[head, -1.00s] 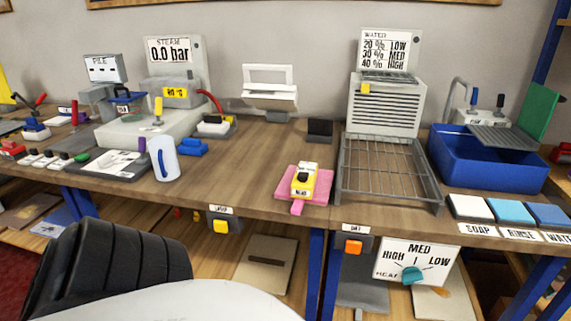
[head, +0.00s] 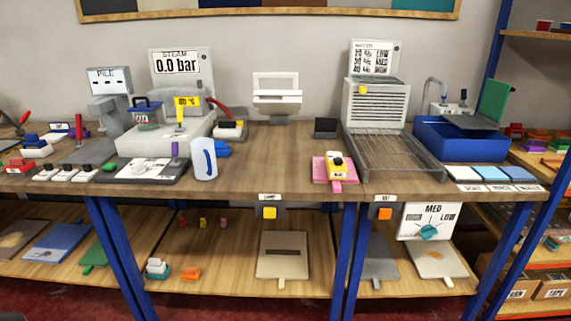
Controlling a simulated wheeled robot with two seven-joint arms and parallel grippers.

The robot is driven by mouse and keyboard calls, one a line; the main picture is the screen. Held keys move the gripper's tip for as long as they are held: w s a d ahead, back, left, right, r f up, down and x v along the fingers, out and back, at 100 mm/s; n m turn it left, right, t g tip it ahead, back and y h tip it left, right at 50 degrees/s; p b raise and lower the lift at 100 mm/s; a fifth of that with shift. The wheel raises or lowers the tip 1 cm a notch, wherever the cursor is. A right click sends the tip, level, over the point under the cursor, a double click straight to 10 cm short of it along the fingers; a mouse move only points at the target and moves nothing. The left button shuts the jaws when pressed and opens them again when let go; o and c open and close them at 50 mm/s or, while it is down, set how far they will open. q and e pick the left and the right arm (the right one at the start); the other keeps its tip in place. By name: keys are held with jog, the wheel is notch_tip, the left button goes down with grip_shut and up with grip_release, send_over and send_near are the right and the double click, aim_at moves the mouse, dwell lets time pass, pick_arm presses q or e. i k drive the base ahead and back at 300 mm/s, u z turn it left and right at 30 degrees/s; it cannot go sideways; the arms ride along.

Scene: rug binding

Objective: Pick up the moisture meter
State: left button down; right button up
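The likely moisture meter is a small yellow device (head: 337,167) with a white face and a dark top. It lies on a pink pad (head: 320,173) near the front edge of the workbench (head: 270,174), just left of the wire drying rack. Its display is too small to read. Neither of my grippers shows in the head view.
A wire rack (head: 394,154) with a grey slatted unit stands right of the pink pad. A blue basin (head: 450,140) is farther right. A white and blue jug (head: 204,160) stands left of centre. The bench between jug and pad is clear.

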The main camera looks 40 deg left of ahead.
aim_at(334, 172)
jog(key=u, duration=1.25)
jog(key=i, duration=0.25)
jog(key=z, duration=0.05)
